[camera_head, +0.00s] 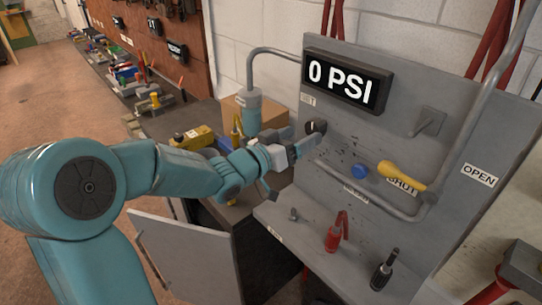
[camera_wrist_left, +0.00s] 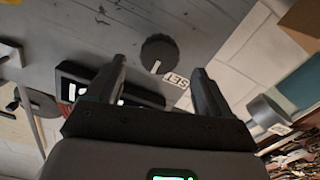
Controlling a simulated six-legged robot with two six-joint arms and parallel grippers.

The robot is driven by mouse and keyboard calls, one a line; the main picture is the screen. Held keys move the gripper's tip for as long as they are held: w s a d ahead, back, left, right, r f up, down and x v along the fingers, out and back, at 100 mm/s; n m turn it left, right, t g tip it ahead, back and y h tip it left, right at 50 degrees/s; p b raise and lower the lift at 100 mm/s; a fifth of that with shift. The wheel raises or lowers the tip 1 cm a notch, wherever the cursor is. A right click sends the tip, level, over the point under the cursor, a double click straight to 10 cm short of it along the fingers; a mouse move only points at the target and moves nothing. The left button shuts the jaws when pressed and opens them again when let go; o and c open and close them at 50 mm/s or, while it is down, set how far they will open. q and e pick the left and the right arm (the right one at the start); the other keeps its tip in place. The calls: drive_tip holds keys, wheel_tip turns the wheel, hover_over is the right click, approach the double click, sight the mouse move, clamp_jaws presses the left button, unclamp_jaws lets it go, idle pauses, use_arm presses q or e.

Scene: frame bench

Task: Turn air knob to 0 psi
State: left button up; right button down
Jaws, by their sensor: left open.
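The air knob (camera_head: 316,127) is a round black knob on the grey panel, below the display. It also shows in the wrist view (camera_wrist_left: 159,50), with a white pointer mark and a "SET" label beside it. The display (camera_head: 346,81) reads "0 PSI"; in the wrist view it is partly hidden behind a finger. My left gripper (camera_head: 304,142) is open and empty in front of the panel, close to the knob. In the wrist view its fingers (camera_wrist_left: 160,72) point toward the knob, which lies beyond and between the tips, apparently not held. My right gripper is out of view.
A yellow valve handle (camera_head: 402,175) by the "SHUT" label and a blue button (camera_head: 360,171) sit right of the knob. A red-handled fixture (camera_head: 337,232) and a black one (camera_head: 384,270) stand on the lower ledge. A grey pipe (camera_head: 470,105) runs along the panel's right.

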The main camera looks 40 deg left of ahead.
use_arm(q)
drive_tip(key=s+b, duration=0.1)
drive_tip(key=s, duration=0.9)
drive_tip(key=shift+a, duration=0.4)
drive_tip(key=shift+s, duration=0.15)
